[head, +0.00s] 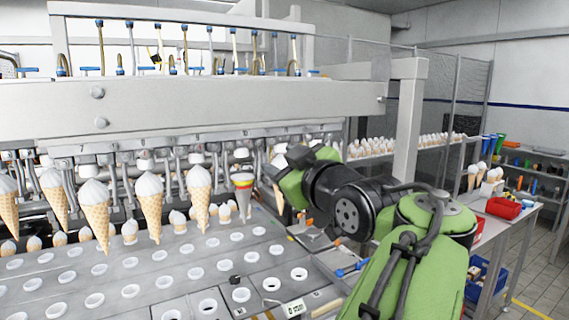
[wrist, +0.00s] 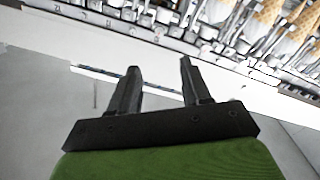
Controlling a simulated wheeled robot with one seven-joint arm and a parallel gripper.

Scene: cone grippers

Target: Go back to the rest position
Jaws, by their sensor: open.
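My gripper (wrist: 158,75) shows in the wrist view with its two black fingers spread apart and nothing between them. In the head view, my green and black arm reaches in from the lower right, and my gripper (head: 285,163) is at its left end, near the row of hanging cones. One hanging cone (head: 243,190) with coloured stripes is just left of my gripper. Part of another cone (head: 279,185) shows behind my gripper. I cannot tell whether my gripper touches it.
A large cone machine (head: 200,105) spans the left and middle. Several cones, such as this one (head: 95,212), hang above a plate (head: 130,270) with round holes. Tiled floor (head: 540,270) shows at the far right.

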